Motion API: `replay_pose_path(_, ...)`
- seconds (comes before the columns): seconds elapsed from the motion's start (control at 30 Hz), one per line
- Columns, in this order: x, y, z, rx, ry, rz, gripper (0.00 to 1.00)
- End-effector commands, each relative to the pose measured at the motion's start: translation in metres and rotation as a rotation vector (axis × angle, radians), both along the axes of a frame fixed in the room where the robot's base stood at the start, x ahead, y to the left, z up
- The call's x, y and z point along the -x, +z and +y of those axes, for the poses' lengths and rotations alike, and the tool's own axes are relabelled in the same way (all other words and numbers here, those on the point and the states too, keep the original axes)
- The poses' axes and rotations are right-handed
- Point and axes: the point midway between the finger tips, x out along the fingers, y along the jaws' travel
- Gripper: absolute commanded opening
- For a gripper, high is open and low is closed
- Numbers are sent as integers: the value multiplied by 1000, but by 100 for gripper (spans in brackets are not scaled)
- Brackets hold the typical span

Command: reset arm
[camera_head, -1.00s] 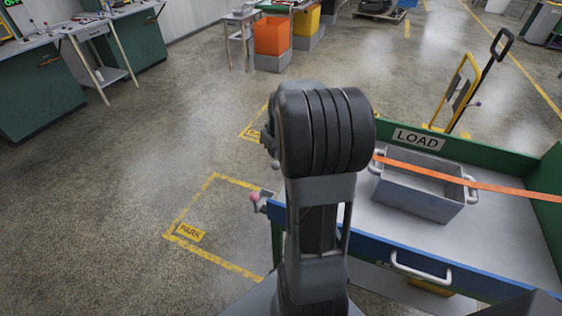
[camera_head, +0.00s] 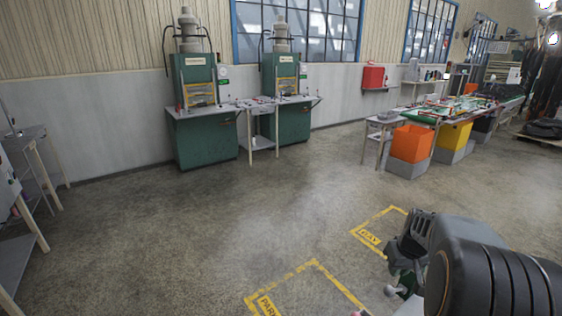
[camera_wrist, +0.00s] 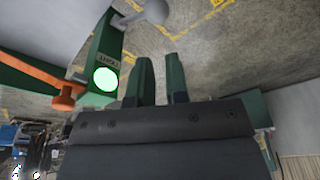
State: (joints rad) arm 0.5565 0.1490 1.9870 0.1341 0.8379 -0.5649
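My gripper (camera_wrist: 160,72) shows in the wrist view with two dark green fingers pointing up the picture. The fingers stand apart with bare floor visible between them, and nothing is held. In the head view my arm fills the lower right corner, and its end is partly hidden by the dark joint housing in front.
Two green machines (camera_head: 201,140) (camera_head: 287,127) stand at the wall. An orange bin (camera_head: 411,143) is at right. Mid-floor is clear.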

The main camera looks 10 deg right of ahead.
Motion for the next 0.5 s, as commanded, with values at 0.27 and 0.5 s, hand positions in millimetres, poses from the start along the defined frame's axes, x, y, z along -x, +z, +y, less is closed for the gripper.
replay_pose_path(0.27, 53, 2, 66, -40, -215, 76, 15)
replay_pose_path(0.5, 97, 26, 149, -5, -138, 10, 15)
